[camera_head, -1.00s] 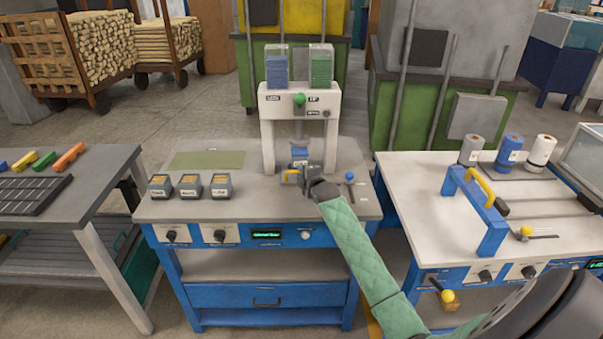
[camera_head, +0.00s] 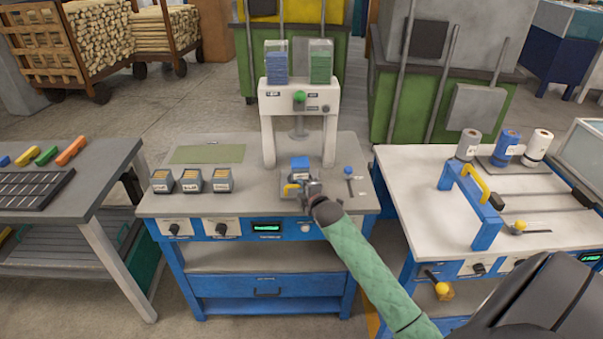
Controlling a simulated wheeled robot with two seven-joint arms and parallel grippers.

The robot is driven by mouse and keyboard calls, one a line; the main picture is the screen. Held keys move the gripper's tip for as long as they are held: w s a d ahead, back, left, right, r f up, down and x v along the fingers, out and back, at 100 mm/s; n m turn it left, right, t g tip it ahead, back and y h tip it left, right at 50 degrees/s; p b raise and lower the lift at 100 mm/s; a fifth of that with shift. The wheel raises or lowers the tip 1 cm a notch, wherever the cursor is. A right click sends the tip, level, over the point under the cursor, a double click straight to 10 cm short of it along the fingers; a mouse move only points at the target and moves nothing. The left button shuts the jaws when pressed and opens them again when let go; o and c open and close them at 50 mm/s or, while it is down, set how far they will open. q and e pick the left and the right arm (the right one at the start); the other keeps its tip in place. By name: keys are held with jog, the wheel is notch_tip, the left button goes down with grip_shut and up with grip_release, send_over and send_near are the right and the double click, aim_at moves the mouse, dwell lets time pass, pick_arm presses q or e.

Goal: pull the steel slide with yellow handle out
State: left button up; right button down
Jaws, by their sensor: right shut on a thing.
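The steel slide (camera_head: 285,196) sits at the front of the white press (camera_head: 298,97) on the middle bench. It carries a small block with a blue top (camera_head: 299,163). Its yellow handle (camera_head: 291,189) shows at the left of my right gripper (camera_head: 305,190). My right gripper is shut on the handle and covers its right part. The block stands in front of the press opening, clear of the round ram (camera_head: 299,131). My left gripper is not in view.
Three small labelled bins (camera_head: 191,181) stand left of the slide. A blue-knobbed lever (camera_head: 348,171) stands close on its right. The bench (camera_head: 190,207) has a bare front strip. A blue frame with a yellow handle (camera_head: 474,207) stands on the right bench.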

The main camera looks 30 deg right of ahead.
jog(key=s+a, duration=0.2)
jog(key=s, duration=0.1)
jog(key=shift+s+p, duration=0.15)
jog(key=shift+p, duration=0.2)
jog(key=shift+s+a, duration=0.2)
jog(key=shift+s, duration=0.1)
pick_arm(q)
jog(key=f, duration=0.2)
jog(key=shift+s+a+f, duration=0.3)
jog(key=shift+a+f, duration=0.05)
pick_arm(e)
jog(key=shift+f, duration=0.2)
jog(key=c, duration=1.8)
grip_release()
jog(key=o, duration=0.3)
jog(key=shift+s, duration=0.1)
jog(key=shift+o, duration=0.2)
jog(key=shift+r, duration=0.2)
jog(key=shift+s+f, duration=0.1)
